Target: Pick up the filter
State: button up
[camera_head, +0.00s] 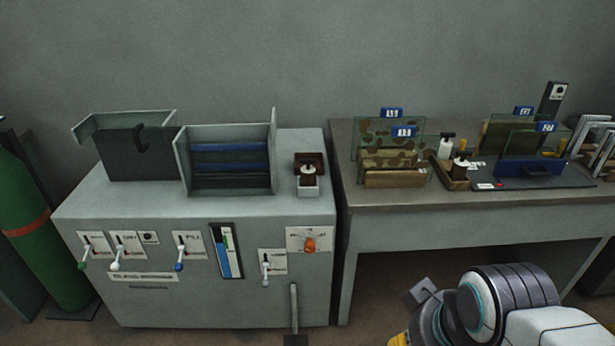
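No single object is clearly recognisable as the filter. The grey machine (190,270) carries an open-topped housing with dark blue bars (230,160) and a small brown-and-white bottle-like item (307,176) in a holder. Part of my arm shows at the lower right, in front of the desk. My gripper's fingertips are not visible, so what it holds cannot be seen.
A green cylinder (45,225) with an orange band stands left of the machine. Levers and an orange knob (310,245) stick out from the machine's front. A white-topped bottle (446,146) stands on the desk. The desk's front strip is clear.

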aim_at(308, 172)
jog(key=i+j+u, duration=0.25)
jog(key=u, duration=0.2)
jog(key=i+u, duration=0.9)
jog(key=i+l+u, duration=0.25)
jog(key=u, duration=0.2)
jog(key=i+l+u, duration=0.45)
jog(key=j, duration=0.1)
